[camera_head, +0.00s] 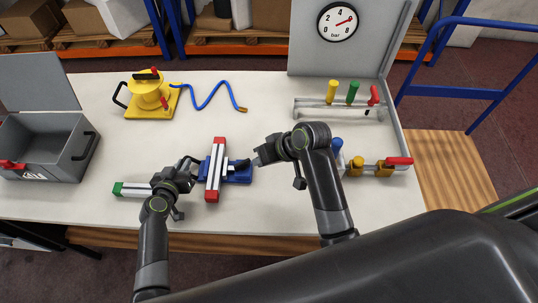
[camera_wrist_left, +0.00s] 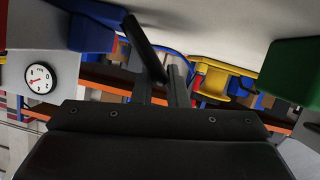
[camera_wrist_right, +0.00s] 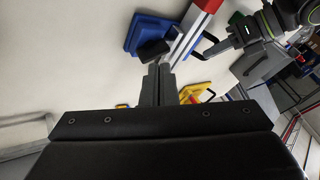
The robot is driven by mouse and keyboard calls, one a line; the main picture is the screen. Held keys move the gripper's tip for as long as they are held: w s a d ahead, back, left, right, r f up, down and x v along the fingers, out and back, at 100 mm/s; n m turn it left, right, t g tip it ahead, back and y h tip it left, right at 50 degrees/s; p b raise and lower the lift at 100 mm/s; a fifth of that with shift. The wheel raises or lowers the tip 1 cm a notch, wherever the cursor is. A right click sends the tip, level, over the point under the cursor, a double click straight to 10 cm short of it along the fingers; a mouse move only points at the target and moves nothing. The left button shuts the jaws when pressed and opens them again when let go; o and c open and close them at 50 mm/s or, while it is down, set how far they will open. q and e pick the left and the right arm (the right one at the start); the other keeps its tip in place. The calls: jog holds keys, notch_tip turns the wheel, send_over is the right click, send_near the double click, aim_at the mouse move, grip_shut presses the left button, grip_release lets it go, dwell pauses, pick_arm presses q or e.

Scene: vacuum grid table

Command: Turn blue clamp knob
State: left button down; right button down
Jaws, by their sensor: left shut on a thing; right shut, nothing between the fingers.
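The blue clamp (camera_head: 240,172) lies flat mid-table, under a grey profile bar (camera_head: 216,170) with red ends. A black knob (camera_wrist_right: 153,50) on the clamp's right side shows in the right wrist view. My right gripper (camera_head: 257,160) is shut and empty, its tips close to that knob; whether they touch it I cannot tell. My left gripper (camera_head: 190,166) is on the clamp's left side, shut on a black handle (camera_wrist_left: 146,45). The handle slants up from its fingers in the left wrist view. A green-ended bar (camera_head: 133,189) lies beneath the left gripper.
A yellow pump (camera_head: 147,95) with a blue hose (camera_head: 212,97) stands behind. A grey open case (camera_head: 48,147) is at left. A valve rack (camera_head: 340,105), further valves (camera_head: 375,167) and a gauge panel (camera_head: 338,50) are at right.

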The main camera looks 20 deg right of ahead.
jog(key=v, duration=0.3)
jog(key=shift+r, duration=0.1)
jog(key=c, duration=1.7)
grip_release()
jog(key=shift+s+d+r, duration=0.1)
jog(key=shift+r, duration=0.1)
jog(key=shift+c, duration=0.2)
jog(key=shift+o, duration=1.3)
jog(key=shift+n, duration=0.6)
jog(key=n+g+h, duration=0.2)
jog(key=n+g, duration=0.3)
jog(key=n, duration=1.3)
send_near(243, 162)
jog(key=shift+g, duration=0.3)
jog(key=x, duration=0.9)
jog(key=shift+w, duration=0.25)
jog(key=shift+c, duration=0.3)
grip_shut()
